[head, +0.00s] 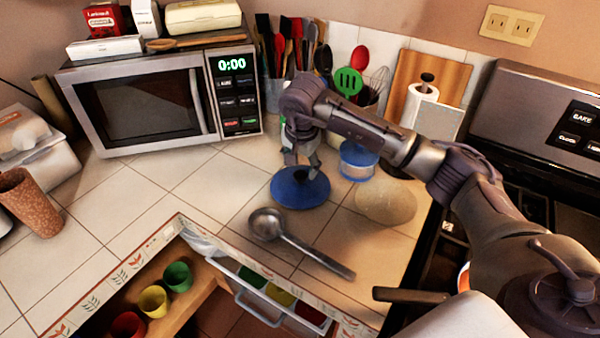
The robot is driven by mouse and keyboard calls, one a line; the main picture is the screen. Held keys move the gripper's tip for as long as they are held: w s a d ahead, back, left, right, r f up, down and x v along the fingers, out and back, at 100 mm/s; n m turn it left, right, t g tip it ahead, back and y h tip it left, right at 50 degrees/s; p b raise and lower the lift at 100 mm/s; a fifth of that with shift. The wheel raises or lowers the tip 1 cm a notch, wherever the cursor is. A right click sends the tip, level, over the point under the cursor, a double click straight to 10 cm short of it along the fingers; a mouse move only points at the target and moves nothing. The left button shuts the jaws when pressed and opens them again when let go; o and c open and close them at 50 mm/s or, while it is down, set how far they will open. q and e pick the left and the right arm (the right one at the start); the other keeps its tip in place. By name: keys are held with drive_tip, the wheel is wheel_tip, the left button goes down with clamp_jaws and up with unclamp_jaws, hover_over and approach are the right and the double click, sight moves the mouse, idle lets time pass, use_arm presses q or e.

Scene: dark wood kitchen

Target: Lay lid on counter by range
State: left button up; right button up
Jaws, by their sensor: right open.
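A round blue lid (286,196) appears to lie flat on the tiled counter (215,185), in front of the utensil holders and left of the range (520,120). My right gripper (302,174) points down over the middle of the lid, with its fingers open. The fingertips are at or just above the lid; I cannot tell whether they touch it. The lid's centre is partly hidden by the fingers. My left gripper is not in view.
A metal ladle (300,245) lies in front of the lid. A blue-rimmed clear container (358,161) and a beige rounded object (386,203) stand to its right. A microwave (150,100) is at the back left. A drawer (255,292) is open at the front. The counter left of the lid is clear.

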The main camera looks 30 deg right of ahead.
sight(301, 191)
drive_tip(key=b+v, duration=0.1)
drive_tip(key=v, duration=0.7)
